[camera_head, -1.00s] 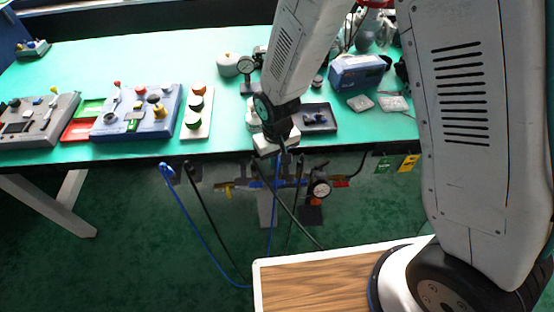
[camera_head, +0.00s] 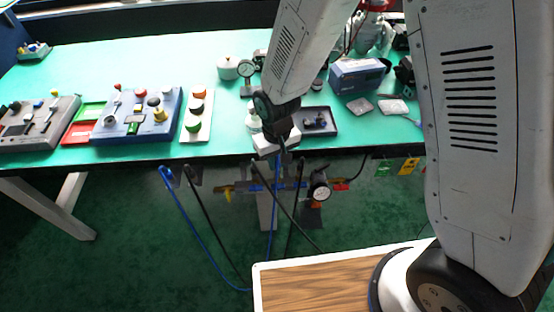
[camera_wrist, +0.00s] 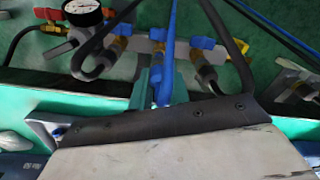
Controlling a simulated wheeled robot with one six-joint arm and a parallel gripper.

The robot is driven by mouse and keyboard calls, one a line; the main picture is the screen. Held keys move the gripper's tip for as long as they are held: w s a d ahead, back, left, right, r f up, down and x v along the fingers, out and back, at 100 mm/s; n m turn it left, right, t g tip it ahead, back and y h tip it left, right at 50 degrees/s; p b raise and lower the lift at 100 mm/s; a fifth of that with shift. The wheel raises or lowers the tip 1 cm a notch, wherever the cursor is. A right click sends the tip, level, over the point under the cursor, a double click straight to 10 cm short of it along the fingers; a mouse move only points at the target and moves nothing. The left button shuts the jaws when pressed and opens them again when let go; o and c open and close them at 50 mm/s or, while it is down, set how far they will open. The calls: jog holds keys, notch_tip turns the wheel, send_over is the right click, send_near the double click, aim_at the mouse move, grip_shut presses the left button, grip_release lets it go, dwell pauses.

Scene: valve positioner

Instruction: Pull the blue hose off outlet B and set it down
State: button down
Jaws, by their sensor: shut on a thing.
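The blue hose (camera_head: 205,245) hangs in a loop below the bench, from a hook at the left up to my gripper (camera_head: 281,152). In the wrist view the blue hose (camera_wrist: 171,30) comes down to my gripper (camera_wrist: 162,88), whose jaws are shut on it. The manifold (camera_wrist: 185,50) lies just beyond, with blue valve handles and brass fittings. The blue hose passes in front of its middle outlet (camera_wrist: 157,46). The hose's end is hidden, so I cannot tell whether it is still on that outlet.
Black hoses (camera_wrist: 245,75) loop from outlets on both sides of the blue one. A pressure gauge (camera_head: 319,192) sits at the manifold's right. The green bench (camera_head: 225,112) carries control boxes and a dark tray (camera_head: 320,132). A wood-topped surface (camera_head: 310,285) is in front.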

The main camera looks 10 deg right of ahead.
aim_at(277, 159)
jog(key=shift+r, duration=2)
